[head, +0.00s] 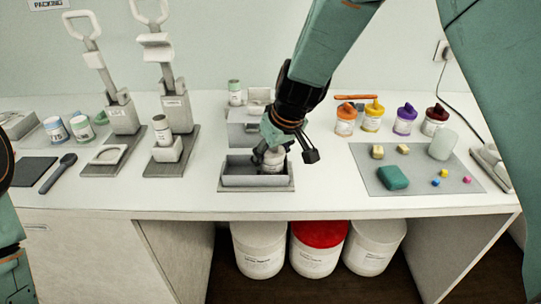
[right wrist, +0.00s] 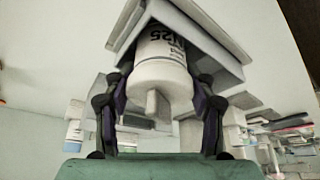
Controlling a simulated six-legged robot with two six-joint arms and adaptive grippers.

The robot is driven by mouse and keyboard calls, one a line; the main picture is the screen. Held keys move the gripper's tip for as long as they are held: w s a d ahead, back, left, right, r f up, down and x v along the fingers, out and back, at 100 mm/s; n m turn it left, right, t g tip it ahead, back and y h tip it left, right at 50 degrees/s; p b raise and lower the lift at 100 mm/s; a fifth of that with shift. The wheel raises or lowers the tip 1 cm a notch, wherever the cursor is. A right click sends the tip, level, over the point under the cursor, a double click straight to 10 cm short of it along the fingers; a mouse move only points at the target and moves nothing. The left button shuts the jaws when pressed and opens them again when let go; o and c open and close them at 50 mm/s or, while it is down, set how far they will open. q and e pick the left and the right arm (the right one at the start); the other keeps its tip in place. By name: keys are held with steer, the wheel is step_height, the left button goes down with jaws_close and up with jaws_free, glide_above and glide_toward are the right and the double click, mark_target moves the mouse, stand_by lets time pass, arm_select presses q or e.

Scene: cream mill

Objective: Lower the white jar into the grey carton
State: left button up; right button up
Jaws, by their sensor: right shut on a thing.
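The white jar (head: 273,161) is held over the grey carton (head: 254,181), its lower part hidden behind the carton's front wall. In the right wrist view the jar (right wrist: 161,68) shows printed lettering and a small knob, with the carton walls (right wrist: 205,35) around its far end. I cannot tell whether it touches the carton floor. My right gripper (head: 285,155) is shut on the jar, with a finger on each side of it in the right wrist view (right wrist: 160,105). My left gripper is out of view; only part of my left arm shows at the left edge.
Two lever presses (head: 175,113) stand left of the carton. A grey mat (head: 420,179) on the right holds a green block (head: 393,178) and a pale cylinder (head: 442,145). Several coloured-lid jars stand behind it. White table is clear in front of the carton.

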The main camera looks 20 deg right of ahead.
steer(key=shift+f, duration=0.1)
steer(key=o, duration=1)
steer(key=shift+c, duration=0.2)
steer(key=shift+r+p, duration=2.55)
steer(key=shift+r, duration=0.55)
steer(key=shift+d+f, duration=0.15)
steer(key=shift+f, duration=0.05)
